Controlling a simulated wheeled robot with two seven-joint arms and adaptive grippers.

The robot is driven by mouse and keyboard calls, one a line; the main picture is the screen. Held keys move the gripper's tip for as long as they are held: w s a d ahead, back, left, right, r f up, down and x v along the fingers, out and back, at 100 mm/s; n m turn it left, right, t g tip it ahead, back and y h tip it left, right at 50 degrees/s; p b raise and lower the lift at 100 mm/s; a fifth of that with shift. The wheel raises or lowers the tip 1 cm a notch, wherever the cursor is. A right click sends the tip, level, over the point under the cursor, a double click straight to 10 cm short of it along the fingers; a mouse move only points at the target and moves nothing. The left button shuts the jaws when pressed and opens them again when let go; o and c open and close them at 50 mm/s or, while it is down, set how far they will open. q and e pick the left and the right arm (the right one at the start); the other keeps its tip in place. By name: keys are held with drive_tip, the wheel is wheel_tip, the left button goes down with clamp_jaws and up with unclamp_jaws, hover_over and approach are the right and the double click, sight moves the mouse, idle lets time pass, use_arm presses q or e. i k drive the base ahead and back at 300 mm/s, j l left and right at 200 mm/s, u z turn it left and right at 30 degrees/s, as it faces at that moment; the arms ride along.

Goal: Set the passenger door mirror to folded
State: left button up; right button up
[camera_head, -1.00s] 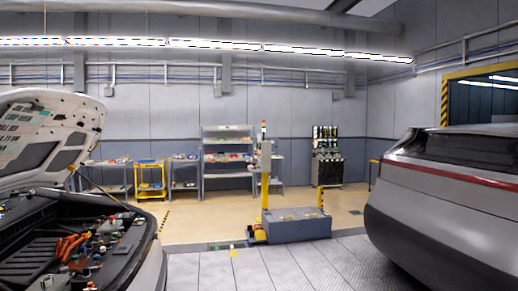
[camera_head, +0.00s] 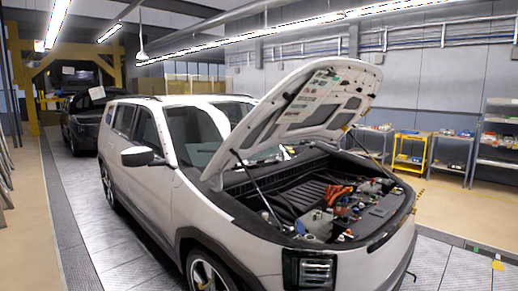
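A white car (camera_head: 150,190) with its hood (camera_head: 300,110) propped up stands in the middle of the view, its front toward the lower right. One door mirror (camera_head: 137,156), with a white cap and dark base, is on the car's side facing me, in front of the side window. It appears to stick out from the door, but its exact fold angle is hard to tell at this distance. The mirror on the far side is not visible. Neither of my grippers is in view.
The open engine bay (camera_head: 320,200) shows orange cables and several parts. A dark car (camera_head: 82,120) stands behind on the left. A yellow cart (camera_head: 411,150) and shelves (camera_head: 498,135) are at the right. The floor along the car's left side in the picture is clear.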

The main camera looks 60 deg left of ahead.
sight(138, 156)
drive_tip(key=u, duration=2.75)
drive_tip(key=i+j+u, duration=0.25)
drive_tip(key=i, duration=0.5)
drive_tip(key=i+u, duration=0.3)
drive_tip(key=i, duration=0.45)
drive_tip(key=i+z, duration=0.2)
drive_tip(key=i, duration=0.25)
drive_tip(key=i+j+z, duration=0.25)
drive_tip(key=i, duration=0.15)
drive_tip(key=i+j+z, duration=0.2)
drive_tip(key=i, duration=0.25)
drive_tip(key=i+j+z, duration=0.25)
drive_tip(key=i, duration=0.15)
